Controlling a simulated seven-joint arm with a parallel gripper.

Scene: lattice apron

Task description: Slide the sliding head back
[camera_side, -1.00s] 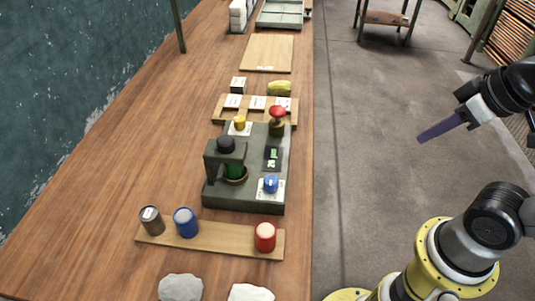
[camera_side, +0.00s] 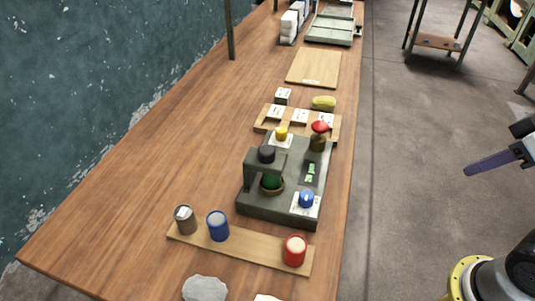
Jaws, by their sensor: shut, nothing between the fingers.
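A dark grey-green machine (camera_side: 276,208) stands on the wooden table. What looks like its sliding head (camera_side: 266,166), a dark block with a black knob on top, stands over the machine's left part, above a green round piece (camera_side: 271,182) in a brass-coloured ring. The machine also carries a blue knob (camera_side: 306,199), a yellow knob (camera_side: 281,133), a red mushroom-shaped knob (camera_side: 319,128) and a small panel with green marks (camera_side: 311,173). My gripper (camera_side: 468,171) is at the right, over the floor beside the table, well apart from the machine. Its long purple-grey fingers are shut and empty.
A wooden board (camera_side: 245,249) in front holds a grey-brown, a blue and a red can. Behind the machine are a wooden rack (camera_side: 264,123) with white cards, a yellow-green object (camera_side: 324,103) and a flat board (camera_side: 314,68). Between machine and gripper looks clear.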

